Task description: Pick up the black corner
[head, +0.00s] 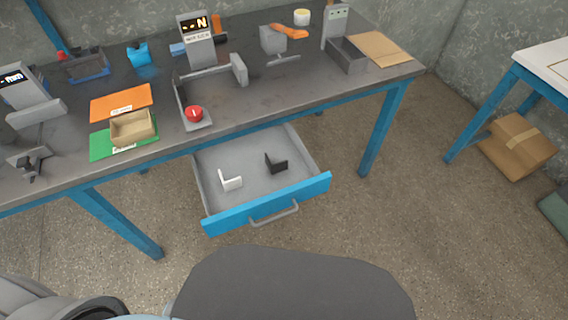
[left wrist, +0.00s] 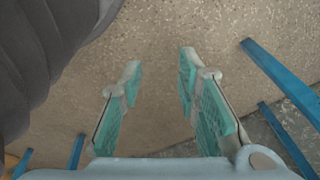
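The black corner (head: 276,164) lies in the right part of the open drawer (head: 210,222) under the workbench. A white corner (head: 230,180) lies to its left in the same drawer, apart from it. My left gripper (left wrist: 158,75) shows in the left wrist view with its two teal-padded fingers apart and nothing between them, over bare floor. Neither corner is in the left wrist view. Neither gripper can be made out in the head view, and my right gripper is not in view.
The workbench (head: 262,97) stands above the drawer, with its blue legs at both sides. On it are a red button (head: 194,113), a cardboard tray (head: 133,125), green and orange mats, and fixtures.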

